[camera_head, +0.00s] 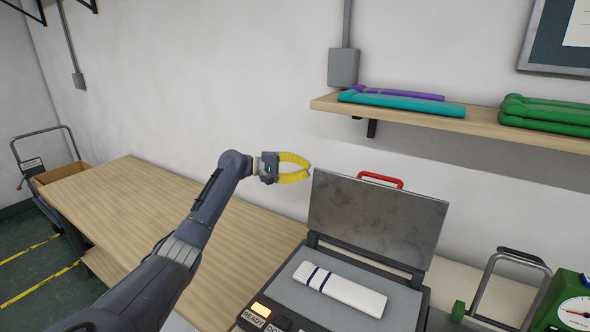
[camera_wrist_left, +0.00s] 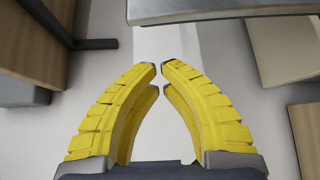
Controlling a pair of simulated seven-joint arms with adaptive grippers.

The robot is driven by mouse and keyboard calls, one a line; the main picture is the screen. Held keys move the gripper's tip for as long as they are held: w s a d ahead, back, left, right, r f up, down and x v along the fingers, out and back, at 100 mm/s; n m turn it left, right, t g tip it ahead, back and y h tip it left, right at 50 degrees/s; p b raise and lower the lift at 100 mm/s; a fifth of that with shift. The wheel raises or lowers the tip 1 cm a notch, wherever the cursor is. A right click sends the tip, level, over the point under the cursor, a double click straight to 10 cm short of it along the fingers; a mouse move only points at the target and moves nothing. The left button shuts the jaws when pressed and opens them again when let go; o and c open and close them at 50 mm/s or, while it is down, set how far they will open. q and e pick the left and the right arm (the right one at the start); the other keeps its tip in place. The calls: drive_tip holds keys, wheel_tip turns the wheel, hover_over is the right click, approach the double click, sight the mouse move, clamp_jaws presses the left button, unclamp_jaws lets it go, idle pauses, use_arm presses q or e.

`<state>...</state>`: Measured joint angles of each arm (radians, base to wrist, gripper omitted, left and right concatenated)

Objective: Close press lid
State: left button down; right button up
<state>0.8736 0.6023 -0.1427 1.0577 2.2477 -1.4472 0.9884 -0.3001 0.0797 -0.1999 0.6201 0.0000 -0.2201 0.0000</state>
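The press (camera_head: 310,287) stands on the table at the lower right of the head view. Its grey metal lid (camera_head: 372,218) is raised, with a red handle (camera_head: 380,180) on its top edge. A folded white knit piece with dark blue stripes (camera_head: 345,290) lies on the press bed. My left gripper (camera_head: 309,172) has yellow fingers and is in the air just left of the lid's upper left corner, apart from the handle. In the left wrist view its fingertips (camera_wrist_left: 159,66) have a narrow gap with nothing between them. My right gripper is not in view.
A wall shelf (camera_head: 470,124) holds teal, purple and green rolled pieces above the press. A green scale (camera_head: 570,305) and a grey metal frame (camera_head: 512,285) stand to the right. The wooden table (camera_head: 130,205) is clear at the left.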

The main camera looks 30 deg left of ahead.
use_arm(q)
drive_tip(key=d, duration=0.1)
drive_tip(key=s+d, duration=0.1)
drive_tip(key=d, duration=0.1)
drive_tip(key=shift+s+d, duration=0.15)
idle(0.5)
drive_tip(key=shift+s+r, duration=0.1)
idle(0.4)
